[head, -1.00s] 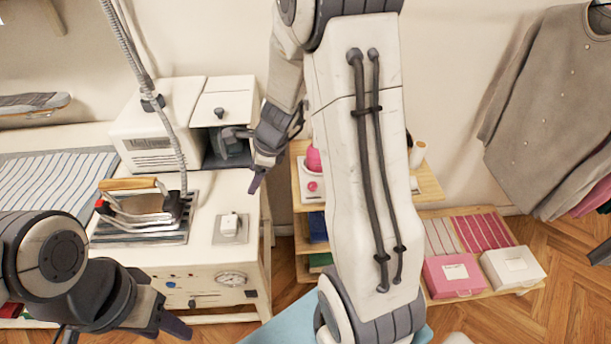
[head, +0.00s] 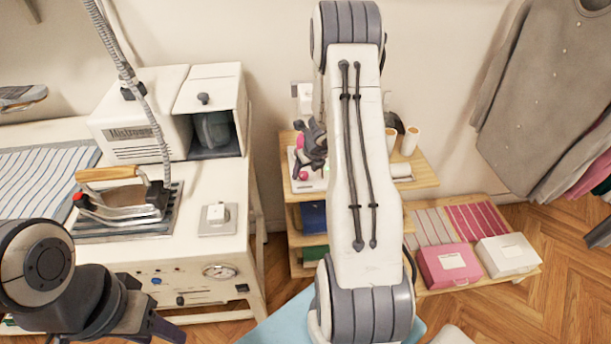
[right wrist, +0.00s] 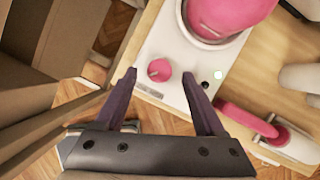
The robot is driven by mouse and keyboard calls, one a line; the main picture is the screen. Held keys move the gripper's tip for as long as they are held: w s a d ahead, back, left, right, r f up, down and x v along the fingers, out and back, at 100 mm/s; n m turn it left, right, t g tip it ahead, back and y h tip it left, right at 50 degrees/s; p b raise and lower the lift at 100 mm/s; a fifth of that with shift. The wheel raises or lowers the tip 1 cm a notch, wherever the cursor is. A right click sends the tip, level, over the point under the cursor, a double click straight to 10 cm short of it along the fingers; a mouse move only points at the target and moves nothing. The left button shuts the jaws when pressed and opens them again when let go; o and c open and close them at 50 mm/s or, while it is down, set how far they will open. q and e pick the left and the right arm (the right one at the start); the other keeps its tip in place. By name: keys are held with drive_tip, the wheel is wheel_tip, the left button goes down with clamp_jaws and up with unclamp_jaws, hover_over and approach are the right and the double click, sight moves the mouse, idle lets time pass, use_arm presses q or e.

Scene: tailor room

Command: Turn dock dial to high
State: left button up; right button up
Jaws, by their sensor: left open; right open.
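The white dock (right wrist: 180,60) lies on the wooden shelf top, with a large pink rounded body (right wrist: 228,15) on it. Its small pink dial (right wrist: 159,70) has a pale line across the top. In the right wrist view the dial shows between the fingertips of my open right gripper (right wrist: 158,78); I cannot tell whether they touch it. In the head view my right gripper (head: 312,150) is over the dock (head: 308,182), partly hiding it. My left gripper (head: 160,328) is open, low at the left by the ironing station's front.
A pink handle (right wrist: 245,118) on a white base lies right of the dial. White spools (head: 410,140) stand on the shelf (head: 425,175). The ironing station (head: 205,255) with an iron (head: 125,205) is at left. Pink (head: 450,262) and white (head: 508,256) boxes sit on a low shelf.

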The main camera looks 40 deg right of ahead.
drive_tip(key=shift+w+f, duration=0.25)
drive_tip(key=shift+f, duration=0.3)
clamp_jaws()
